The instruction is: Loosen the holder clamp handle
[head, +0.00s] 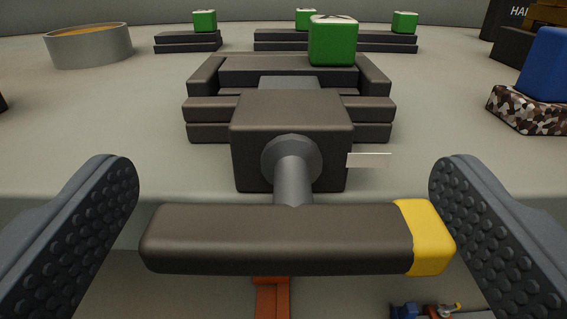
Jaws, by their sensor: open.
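The clamp handle (275,238) is a dark grey-brown bar with a yellow end (426,237) on the right. It lies level across the lower middle of the view. A grey shaft (292,175) joins it to the block-shaped holder clamp (250,120) at the table's front edge. My gripper (284,220) is open, with one studded finger at each side of the bar. The bar's ends lie close to the fingers; I cannot tell whether either touches. The gripper holds nothing.
A green block (333,42) stands on the clamp's back part. Smaller green blocks (204,20) sit on dark slabs behind. A round tray (88,55) is at the back left. A blue block (544,68) on a speckled base (528,110) is at the right.

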